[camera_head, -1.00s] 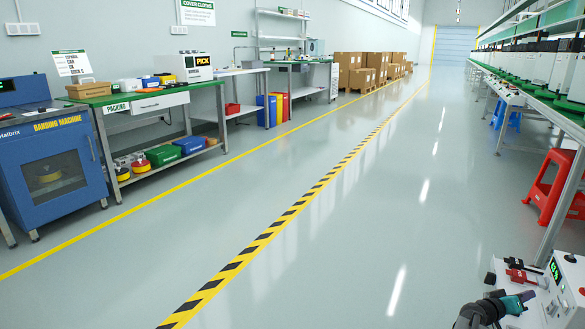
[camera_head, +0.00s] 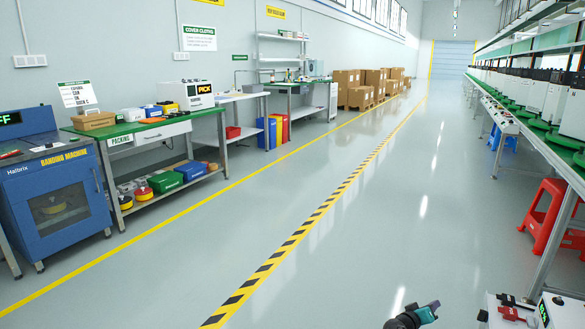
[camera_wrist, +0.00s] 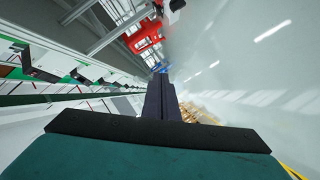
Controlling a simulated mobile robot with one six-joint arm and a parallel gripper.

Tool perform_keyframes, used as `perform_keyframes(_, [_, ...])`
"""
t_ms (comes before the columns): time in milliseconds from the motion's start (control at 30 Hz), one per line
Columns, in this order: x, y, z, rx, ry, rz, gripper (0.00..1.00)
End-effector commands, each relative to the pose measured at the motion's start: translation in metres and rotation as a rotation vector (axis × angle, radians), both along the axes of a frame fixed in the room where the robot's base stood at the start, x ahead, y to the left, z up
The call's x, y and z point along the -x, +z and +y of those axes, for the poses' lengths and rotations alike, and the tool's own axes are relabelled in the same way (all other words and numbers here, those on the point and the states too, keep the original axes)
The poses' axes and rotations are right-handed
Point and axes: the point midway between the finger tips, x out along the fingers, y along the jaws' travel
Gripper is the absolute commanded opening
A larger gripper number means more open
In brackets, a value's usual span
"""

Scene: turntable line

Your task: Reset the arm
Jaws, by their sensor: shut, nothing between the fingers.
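My gripper (camera_head: 433,306) shows at the bottom of the head view, right of centre, with a teal body and dark arm parts behind it. It is over the open grey floor, apart from the bench equipment to its right. In the wrist view my gripper's dark fingers (camera_wrist: 168,100) lie together, with no gap and nothing between them. The rest of my arm is below the frame.
The white control box (camera_head: 560,312) with red clips is close on the right. A red stool (camera_head: 550,220) stands under the turntable line (camera_head: 570,170). The packing table (camera_head: 150,135) and blue banding machine (camera_head: 55,190) are at left. The aisle floor (camera_head: 400,220) is clear.

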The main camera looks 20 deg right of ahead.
Motion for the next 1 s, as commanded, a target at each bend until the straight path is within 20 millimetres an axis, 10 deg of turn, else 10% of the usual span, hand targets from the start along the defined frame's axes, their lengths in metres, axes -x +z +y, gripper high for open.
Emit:
perform_keyframes(500, [-0.045, 0.009, 0.131, -0.170, 0.071, 0.009, 0.00])
perform_keyframes(1000, [-0.035, 0.005, 0.260, -0.361, 0.083, 0.110, 0.00])
